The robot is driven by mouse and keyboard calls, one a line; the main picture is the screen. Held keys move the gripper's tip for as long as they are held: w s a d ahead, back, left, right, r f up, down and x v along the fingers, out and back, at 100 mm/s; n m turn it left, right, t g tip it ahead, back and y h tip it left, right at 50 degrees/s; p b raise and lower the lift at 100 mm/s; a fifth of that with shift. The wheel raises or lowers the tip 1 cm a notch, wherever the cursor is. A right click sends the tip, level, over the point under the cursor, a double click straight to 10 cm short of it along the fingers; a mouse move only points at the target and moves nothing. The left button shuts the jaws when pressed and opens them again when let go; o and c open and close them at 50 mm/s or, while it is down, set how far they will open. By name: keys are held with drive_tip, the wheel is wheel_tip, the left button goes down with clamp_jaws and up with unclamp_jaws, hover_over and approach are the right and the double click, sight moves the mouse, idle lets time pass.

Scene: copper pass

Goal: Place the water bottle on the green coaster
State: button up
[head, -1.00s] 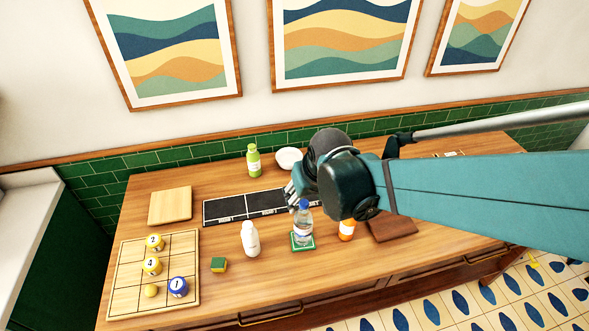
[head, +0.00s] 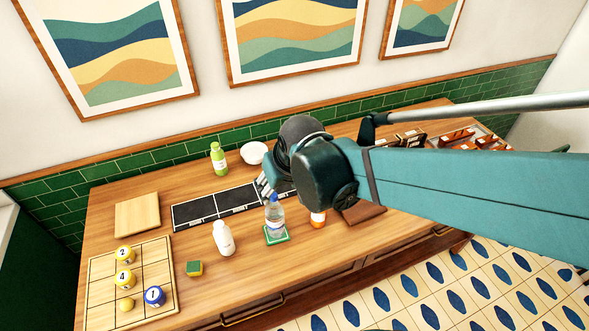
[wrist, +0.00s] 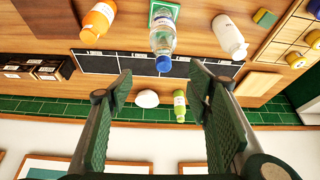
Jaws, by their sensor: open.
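The clear water bottle (head: 275,216) with a blue cap stands upright on the green coaster (head: 283,239) near the front of the wooden counter. In the wrist view the bottle (wrist: 162,38) and the coaster (wrist: 172,10) show at the top, beyond my fingertips. My gripper (wrist: 158,84) is open with nothing between its fingers. In the head view my gripper (head: 266,186) is mostly hidden behind my arm, close behind the bottle; I cannot tell the exact gap.
A white bottle (head: 224,240) stands left of the coaster and an orange bottle (head: 318,220) right of it. A green bottle (head: 218,160) and a white bowl (head: 254,152) stand behind. A sponge (head: 194,268) and a board with balls (head: 154,256) are at left.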

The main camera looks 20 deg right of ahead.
drive_tip(key=s+d+r+t, duration=0.2)
drive_tip(key=s+d+r, duration=0.2)
drive_tip(key=s+r, duration=0.4)
drive_tip(key=shift+s+r+m, duration=0.25)
drive_tip(key=shift+s+m, duration=0.15)
drive_tip(key=shift+s, duration=0.2)
